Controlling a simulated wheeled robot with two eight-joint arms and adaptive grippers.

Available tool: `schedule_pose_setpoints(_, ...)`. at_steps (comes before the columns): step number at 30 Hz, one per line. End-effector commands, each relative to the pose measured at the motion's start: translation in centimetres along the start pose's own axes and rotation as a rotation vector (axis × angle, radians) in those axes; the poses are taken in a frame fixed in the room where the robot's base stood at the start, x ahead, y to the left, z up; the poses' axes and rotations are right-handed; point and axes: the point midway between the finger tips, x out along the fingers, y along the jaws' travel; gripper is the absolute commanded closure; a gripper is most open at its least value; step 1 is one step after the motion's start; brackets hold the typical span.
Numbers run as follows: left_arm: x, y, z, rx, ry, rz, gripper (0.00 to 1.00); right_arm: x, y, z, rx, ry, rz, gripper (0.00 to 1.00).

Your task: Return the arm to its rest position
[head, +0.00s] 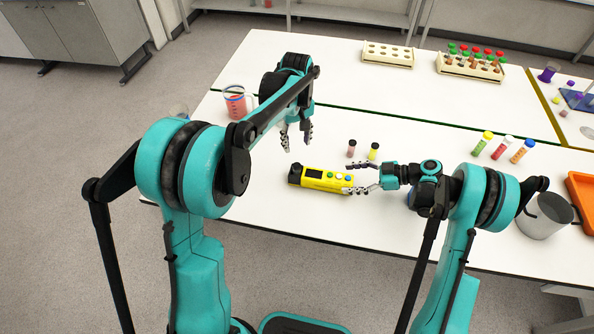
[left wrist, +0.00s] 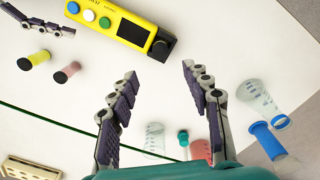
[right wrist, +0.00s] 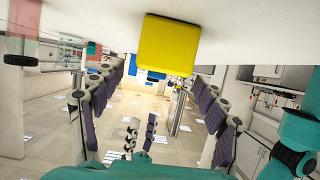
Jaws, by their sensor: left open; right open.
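My left gripper (head: 296,138) is open and empty above the table, to the left of the two small vials. My right gripper (head: 352,178) is open and low over the table, at the right end of the yellow device (head: 322,179) with a dark display and coloured buttons. In the right wrist view the end of the yellow device (right wrist: 168,45) lies ahead between the spread fingers (right wrist: 157,75). I cannot tell whether they touch it.
A pink vial (head: 351,148) and a yellow vial (head: 373,151) stand behind the device. A jug of red liquid (head: 236,104) stands at the left. Racks (head: 388,54) are at the back. Capped tubes (head: 502,147), a metal pot (head: 543,220) and an orange tray (head: 582,187) are at the right.

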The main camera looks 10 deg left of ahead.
Motion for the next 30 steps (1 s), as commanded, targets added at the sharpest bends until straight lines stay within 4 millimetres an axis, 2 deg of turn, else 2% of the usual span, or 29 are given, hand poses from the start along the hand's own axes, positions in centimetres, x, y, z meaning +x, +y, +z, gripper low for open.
schedule_pose_setpoints(4, 0.0, 0.0, 0.0, 0.0, 0.0, 0.0, 0.51, -1.0, 0.0, 0.0, -0.001, 0.0, 0.001, 0.27)
schedule_pose_setpoints(11, -0.1, -0.2, 0.2, 0.006, 0.004, 0.004, 0.51, -1.2, 0.0, -0.3, 0.014, -0.011, 0.005, 0.27)
schedule_pose_setpoints(17, -1.2, -2.1, 1.7, 0.073, 0.049, 0.042, 0.51, -2.3, -0.4, -2.8, 0.174, -0.122, 0.068, 0.27)
schedule_pose_setpoints(23, -2.2, -5.3, 4.6, 0.192, 0.137, 0.103, 0.51, -4.7, -2.9, -5.9, 0.432, -0.295, 0.224, 0.27)
schedule_pose_setpoints(30, -2.0, -9.4, 8.3, 0.334, 0.254, 0.159, 0.51, -8.1, -8.5, -7.5, 0.685, -0.446, 0.475, 0.27)
